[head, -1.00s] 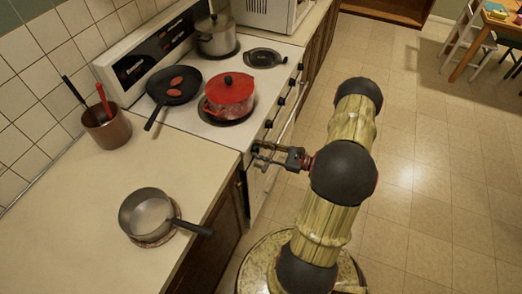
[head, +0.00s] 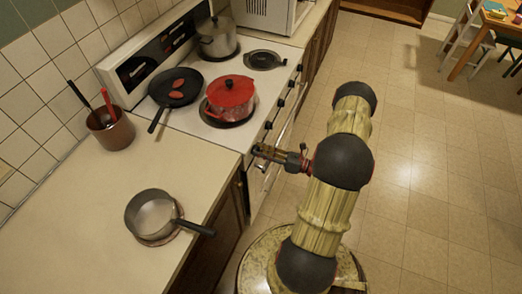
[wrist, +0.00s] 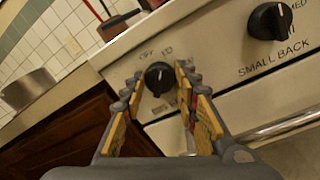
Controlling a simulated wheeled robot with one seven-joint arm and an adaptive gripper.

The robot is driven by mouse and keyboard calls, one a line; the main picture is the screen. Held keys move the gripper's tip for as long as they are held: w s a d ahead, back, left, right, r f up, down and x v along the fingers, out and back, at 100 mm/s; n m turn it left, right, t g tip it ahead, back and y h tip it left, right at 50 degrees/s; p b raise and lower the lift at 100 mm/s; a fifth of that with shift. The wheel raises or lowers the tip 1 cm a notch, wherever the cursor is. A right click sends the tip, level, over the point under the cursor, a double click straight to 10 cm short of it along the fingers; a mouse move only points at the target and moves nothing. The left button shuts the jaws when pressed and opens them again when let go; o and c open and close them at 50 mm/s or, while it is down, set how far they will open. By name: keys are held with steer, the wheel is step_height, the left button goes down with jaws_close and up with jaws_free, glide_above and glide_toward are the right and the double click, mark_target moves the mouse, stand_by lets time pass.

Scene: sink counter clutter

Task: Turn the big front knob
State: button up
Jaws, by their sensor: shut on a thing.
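A black round knob (wrist: 158,79) with a white pointer mark sits on the white front panel of the stove. Its label is partly hidden by my fingers, so I cannot read its full name. My gripper (wrist: 160,74) is shut on this knob, one finger on each side. In the head view my gripper (head: 260,150) reaches the near end of the stove's front panel, where it hides the knob.
Another knob (wrist: 270,21), labelled "SMALL BACK", sits to the right. A red pot (head: 229,98), a black pan (head: 174,86) and a steel pot (head: 217,42) stand on the stove. A saucepan (head: 152,214) sits on the counter, its handle over the edge.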

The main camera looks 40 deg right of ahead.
steer(key=shift+m, duration=0.6)
steer(key=o, duration=0.9)
steer(key=shift+c, duration=0.2)
steer(key=v, duration=1.2)
